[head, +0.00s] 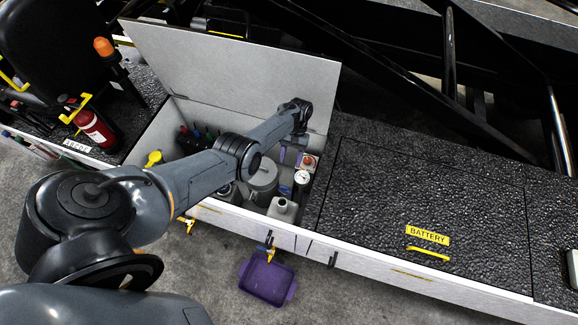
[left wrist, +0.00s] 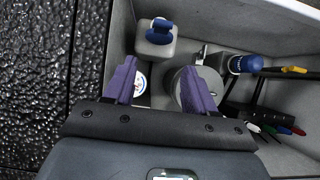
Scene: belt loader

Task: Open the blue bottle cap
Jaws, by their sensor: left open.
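My left gripper (head: 291,156) reaches into the open compartment. In the left wrist view its two purple fingers (left wrist: 160,70) are spread, with nothing between the tips. A pale jug with a blue top (left wrist: 159,29) stands beyond the fingertips, apart from them. The jug's pale body (head: 283,209) shows near the compartment's front wall in the head view. A second blue-topped item (left wrist: 245,64) lies to the right in the wrist view; my arm seems to hide it in the head view. My right gripper is in neither view.
A grey cylindrical tank (head: 264,178) and a round white gauge (head: 302,178) stand close to the gripper. Colored-handled tools (left wrist: 277,129) sit at one side. The raised lid (head: 235,70) stands behind my arm. The black battery cover (head: 400,200) lies right. A purple tray (head: 266,279) is below.

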